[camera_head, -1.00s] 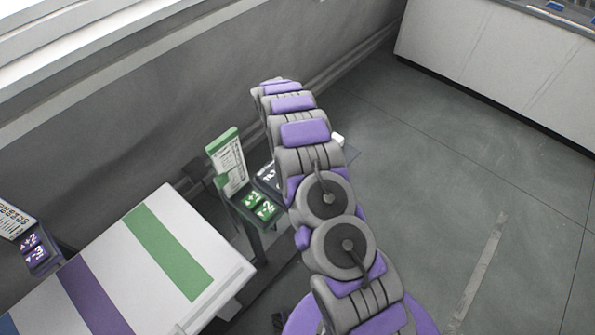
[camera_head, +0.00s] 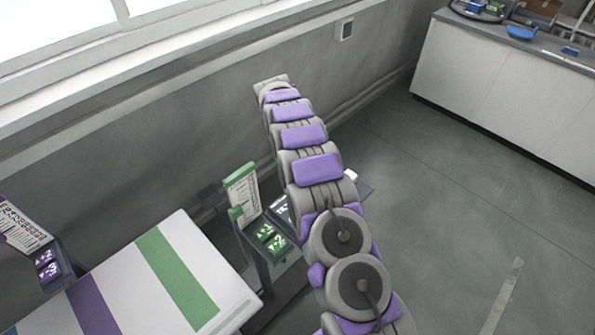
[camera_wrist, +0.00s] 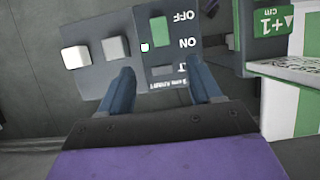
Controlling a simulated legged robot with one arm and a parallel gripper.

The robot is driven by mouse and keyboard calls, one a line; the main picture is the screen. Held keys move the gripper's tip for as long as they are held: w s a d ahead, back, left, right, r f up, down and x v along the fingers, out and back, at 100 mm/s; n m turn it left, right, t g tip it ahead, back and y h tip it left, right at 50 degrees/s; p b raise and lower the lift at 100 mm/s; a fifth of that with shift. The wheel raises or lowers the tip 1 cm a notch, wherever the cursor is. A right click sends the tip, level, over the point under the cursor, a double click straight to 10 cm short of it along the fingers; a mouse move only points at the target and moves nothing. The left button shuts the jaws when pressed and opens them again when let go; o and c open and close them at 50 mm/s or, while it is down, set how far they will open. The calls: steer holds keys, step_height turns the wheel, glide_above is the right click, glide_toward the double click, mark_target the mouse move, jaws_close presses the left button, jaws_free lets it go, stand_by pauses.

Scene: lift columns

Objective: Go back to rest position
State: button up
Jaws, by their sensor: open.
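My gripper (camera_wrist: 165,88) is open in the wrist view, its two blue-grey fingers apart with nothing between them. Beyond the fingertips is a dark panel (camera_wrist: 178,62) with ON and OFF marks, upside down, and a green switch (camera_wrist: 159,31). Left of it is a dark plate with a white button (camera_wrist: 76,57) and a grey button (camera_wrist: 116,48). I cannot tell whether the fingers touch the panel. In the head view my purple and grey arm (camera_head: 317,170) stretches toward the wall, and the gripper itself is hidden there.
A green-labelled control box (camera_head: 270,239) with a sign (camera_head: 242,190) stands left of my arm. A striped white platform (camera_head: 207,262) is at lower left, with a purple control box (camera_head: 47,265) beside it. A counter (camera_head: 500,85) is at upper right. Open floor (camera_head: 440,190) lies to the right.

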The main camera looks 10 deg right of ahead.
stand_by(0.4)
steer(key=s+d+r+m+t+y, duration=0.1)
steer(key=s+d+r+m+y, duration=0.15)
steer(key=s+r, duration=1.55)
steer(key=s+d+r+m+t, duration=0.1)
steer(key=s+m, duration=0.3)
steer(key=s, duration=2.5)
steer(key=shift+r+m+b, duration=0.3)
steer(key=shift+r+m, duration=0.05)
steer(key=shift+r, duration=0.2)
